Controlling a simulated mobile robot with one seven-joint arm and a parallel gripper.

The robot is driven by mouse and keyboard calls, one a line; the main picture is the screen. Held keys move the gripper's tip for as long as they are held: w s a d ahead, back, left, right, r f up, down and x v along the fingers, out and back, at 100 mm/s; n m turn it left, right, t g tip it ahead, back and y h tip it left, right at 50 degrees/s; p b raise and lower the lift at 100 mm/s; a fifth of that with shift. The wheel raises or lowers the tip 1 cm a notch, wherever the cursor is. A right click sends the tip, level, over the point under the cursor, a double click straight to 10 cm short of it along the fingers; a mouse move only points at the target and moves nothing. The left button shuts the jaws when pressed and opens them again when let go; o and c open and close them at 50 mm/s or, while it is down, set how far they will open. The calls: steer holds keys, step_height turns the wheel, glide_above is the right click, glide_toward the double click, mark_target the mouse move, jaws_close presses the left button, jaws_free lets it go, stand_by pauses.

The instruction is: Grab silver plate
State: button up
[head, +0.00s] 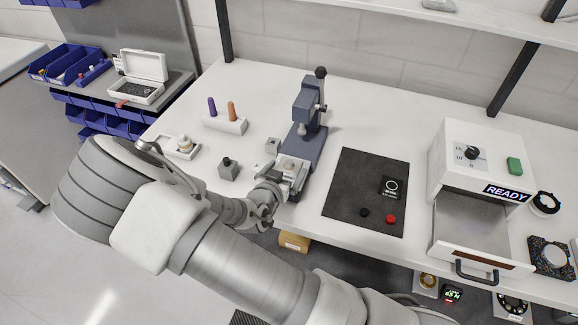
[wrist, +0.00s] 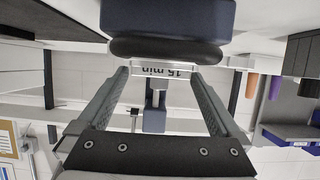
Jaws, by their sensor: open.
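My gripper (head: 275,188) is low at the front of the blue press (head: 305,110), close to the press's light grey base (head: 293,172). In the wrist view my gripper (wrist: 160,74) is open, with its two fingers spread apart. I cannot tell whether this strip belongs to the silver plate. No silver plate is clearly seen in the head view; my gripper hides part of the press base.
A dark mat (head: 345,195) with small buttons lies right of the press. A white box with a "READY" sign (head: 462,165) and open drawer stands at the right. A holder (head: 225,125) with purple and orange pegs and a small dark-topped block (head: 228,169) stand left.

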steer(key=shift+w, duration=0.15)
steer(key=c, duration=1.4)
steer(key=shift+r, duration=0.1)
